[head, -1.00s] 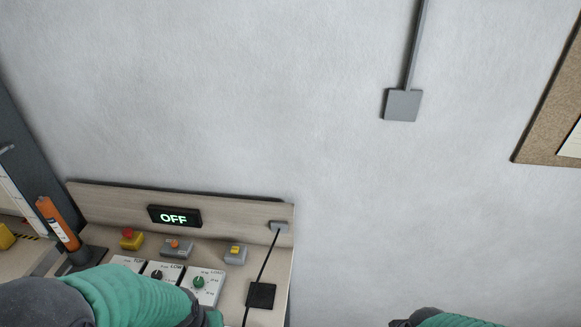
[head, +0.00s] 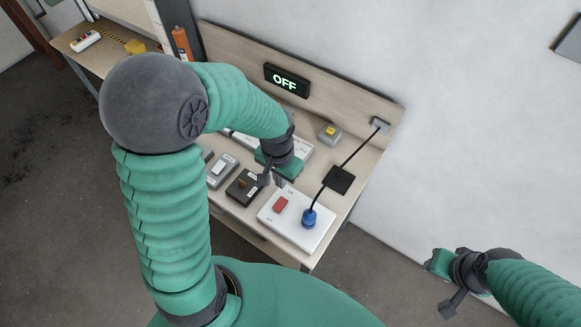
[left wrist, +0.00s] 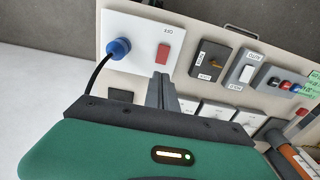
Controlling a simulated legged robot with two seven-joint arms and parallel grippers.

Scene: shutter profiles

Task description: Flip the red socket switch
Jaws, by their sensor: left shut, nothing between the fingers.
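The red socket switch (head: 280,204) is a small red rocker on a white socket plate (head: 292,232) at the bench's front right. A blue plug (head: 309,218) sits in the same plate, with a black cable. My left gripper (head: 283,180) is above the bench, just behind the white plate. In the left wrist view the shut, empty fingers (left wrist: 161,88) point toward the red switch (left wrist: 163,54), apart from it as far as I can tell. My right gripper (head: 447,275) is off to the right, away from the bench; its fingers are unclear.
A display (head: 287,79) on the backboard reads OFF. A black rotary switch (head: 243,187) and a grey rocker switch (head: 222,170) are left of the plate. A yellow-button box (head: 329,133) and a black cable block (head: 339,180) stand behind it.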

